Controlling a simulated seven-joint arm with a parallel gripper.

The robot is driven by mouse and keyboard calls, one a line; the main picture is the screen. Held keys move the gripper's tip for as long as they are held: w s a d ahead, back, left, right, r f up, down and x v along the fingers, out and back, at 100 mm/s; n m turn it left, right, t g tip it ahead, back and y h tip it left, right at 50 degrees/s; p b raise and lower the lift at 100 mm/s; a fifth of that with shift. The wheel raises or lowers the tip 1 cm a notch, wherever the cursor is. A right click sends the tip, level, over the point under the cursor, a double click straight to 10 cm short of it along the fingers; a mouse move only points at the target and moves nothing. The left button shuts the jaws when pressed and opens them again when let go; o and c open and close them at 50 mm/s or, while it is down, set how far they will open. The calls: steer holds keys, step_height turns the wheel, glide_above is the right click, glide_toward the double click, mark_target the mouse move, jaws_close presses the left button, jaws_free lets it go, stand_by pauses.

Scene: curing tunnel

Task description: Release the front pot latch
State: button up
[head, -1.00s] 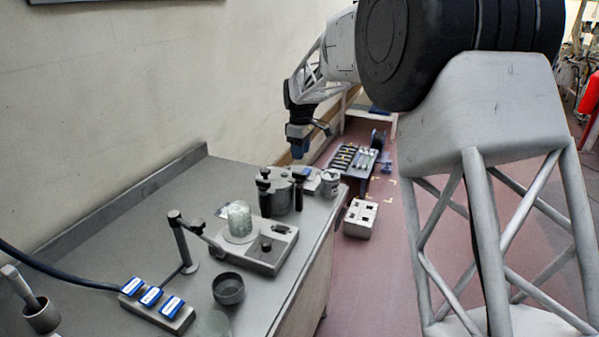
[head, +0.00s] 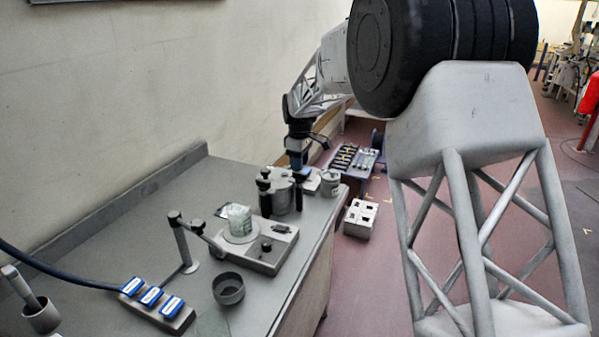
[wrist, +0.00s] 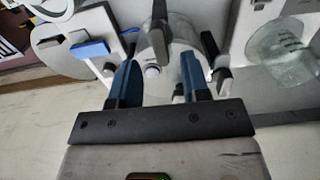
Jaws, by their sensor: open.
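The grey metal pot (head: 281,191) stands near the far right end of the bench, with dark upright latches around it. One dark latch (head: 264,194) is on its left and another (head: 299,189) on its right; I cannot tell which is the front one. My gripper (head: 298,168) is low over the pot's far right side. In the wrist view my gripper (wrist: 158,72) has its blue fingers apart, with nothing held between them. The pot (wrist: 178,38) lies just beyond the fingers, with a dark latch (wrist: 160,14) above and another (wrist: 212,48) at right. Contact is unclear.
A stirrer-like unit (head: 268,258) with a glass beaker (head: 239,219) stands close left of the pot. A small white tub (head: 330,183) sits at its right. A dark bowl (head: 228,288) and blue-topped blocks (head: 151,297) are nearer. The bench (head: 120,235) is clear toward the wall.

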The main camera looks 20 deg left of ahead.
mark_target(298, 177)
steer(key=shift+f, duration=1.8)
jaws_close()
